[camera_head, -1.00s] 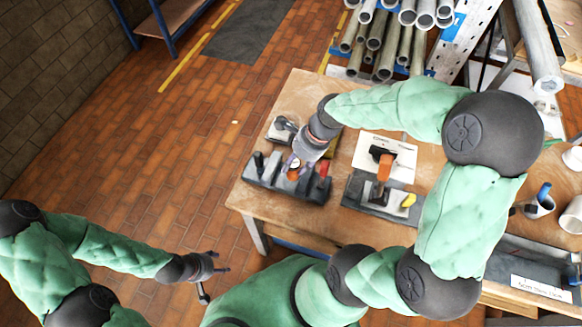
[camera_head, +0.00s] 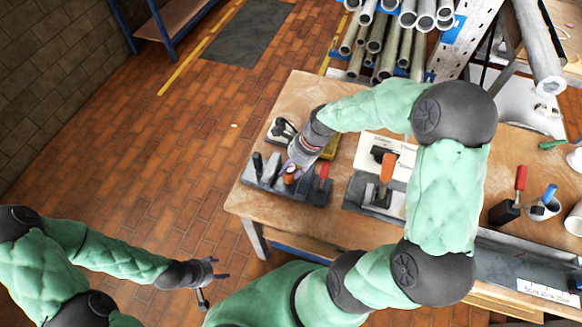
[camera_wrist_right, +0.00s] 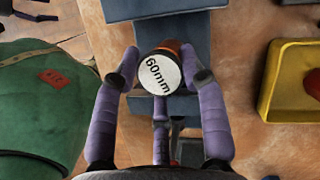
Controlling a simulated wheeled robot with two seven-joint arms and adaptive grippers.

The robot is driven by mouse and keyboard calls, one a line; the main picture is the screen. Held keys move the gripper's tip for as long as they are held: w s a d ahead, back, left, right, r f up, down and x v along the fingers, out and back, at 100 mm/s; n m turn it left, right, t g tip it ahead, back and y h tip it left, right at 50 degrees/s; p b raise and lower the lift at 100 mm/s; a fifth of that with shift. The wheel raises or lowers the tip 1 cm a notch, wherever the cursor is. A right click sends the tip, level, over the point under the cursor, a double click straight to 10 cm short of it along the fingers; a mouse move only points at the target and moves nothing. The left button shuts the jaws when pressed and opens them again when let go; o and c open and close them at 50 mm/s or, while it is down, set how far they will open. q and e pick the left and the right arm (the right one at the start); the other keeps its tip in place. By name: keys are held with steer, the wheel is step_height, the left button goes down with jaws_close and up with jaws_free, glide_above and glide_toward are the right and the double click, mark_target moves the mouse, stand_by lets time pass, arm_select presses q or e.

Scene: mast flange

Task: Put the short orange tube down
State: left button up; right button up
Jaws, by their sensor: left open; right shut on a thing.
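The short orange tube (camera_head: 290,174) is between the fingers of my right gripper (camera_head: 298,160), over the dark grey rack (camera_head: 262,184) on the wooden table. In the right wrist view the tube (camera_wrist_right: 160,73) shows its white round end marked "60mm" and a strip of orange side. The purple-grey fingers of my right gripper (camera_wrist_right: 163,80) are shut on it. Whether the tube's lower end touches the rack is hidden. My left gripper (camera_head: 216,270) is open and empty, off the table's near left side, above the brick floor.
The rack also holds a red-handled piece (camera_head: 324,171) and dark upright pieces close to the tube. A yellow tray (camera_head: 331,148) is just behind it. A grey fixture with an orange-handled clamp (camera_head: 387,170) stands to the right. The table's left corner (camera_head: 286,98) is bare.

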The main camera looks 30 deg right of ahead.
steer(key=shift+f, duration=0.15)
steer(key=o, duration=0.9)
steer(key=p+v, duration=0.3)
steer(key=v, duration=0.9)
